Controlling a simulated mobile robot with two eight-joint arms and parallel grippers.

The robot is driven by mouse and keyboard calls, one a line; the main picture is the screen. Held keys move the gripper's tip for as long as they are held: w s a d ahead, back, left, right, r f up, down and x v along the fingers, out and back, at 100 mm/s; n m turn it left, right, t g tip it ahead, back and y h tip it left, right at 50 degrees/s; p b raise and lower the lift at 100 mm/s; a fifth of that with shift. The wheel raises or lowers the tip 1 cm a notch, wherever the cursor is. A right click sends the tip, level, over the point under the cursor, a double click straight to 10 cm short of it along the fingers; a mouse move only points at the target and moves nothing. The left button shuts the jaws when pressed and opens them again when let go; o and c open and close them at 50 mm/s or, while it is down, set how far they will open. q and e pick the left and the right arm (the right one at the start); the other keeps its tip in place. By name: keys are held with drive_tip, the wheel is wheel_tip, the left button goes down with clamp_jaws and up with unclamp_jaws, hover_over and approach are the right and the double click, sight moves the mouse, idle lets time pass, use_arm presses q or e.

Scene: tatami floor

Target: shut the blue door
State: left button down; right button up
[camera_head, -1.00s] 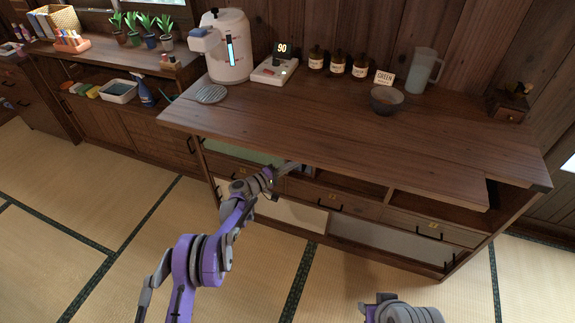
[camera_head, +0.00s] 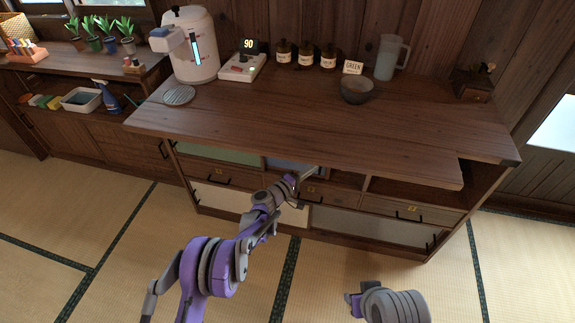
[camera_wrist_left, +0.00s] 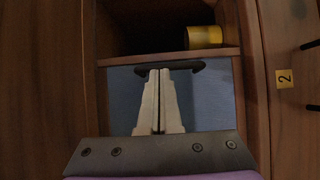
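The blue door (camera_head: 285,163) is a blue-grey panel under the front of the wooden counter, right of a green panel. In the left wrist view the blue door (camera_wrist_left: 208,98) fills the middle, with a dark handle (camera_wrist_left: 190,66) along one edge and a dark opening beyond that edge. My left gripper (camera_head: 312,173) is at the door's front. Its fingers (camera_wrist_left: 158,72) are together, with the tips at the handle; I cannot tell whether they touch it. Part of the door is hidden behind the fingers. My right arm shows at the bottom, its fingertips out of view.
A yellow object (camera_wrist_left: 205,37) sits inside the dark opening. A drawer labelled 2 (camera_wrist_left: 286,97) is beside the door. The countertop (camera_head: 300,120) overhangs the front and holds a bowl (camera_head: 357,90), a jug (camera_head: 391,57) and bottles. The tatami floor before the cabinet is clear.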

use_arm(q)
drive_tip(key=s+d, duration=0.4)
drive_tip(key=d, duration=0.9)
drive_tip(key=shift+s, duration=0.1)
drive_tip(key=shift+a, duration=0.1)
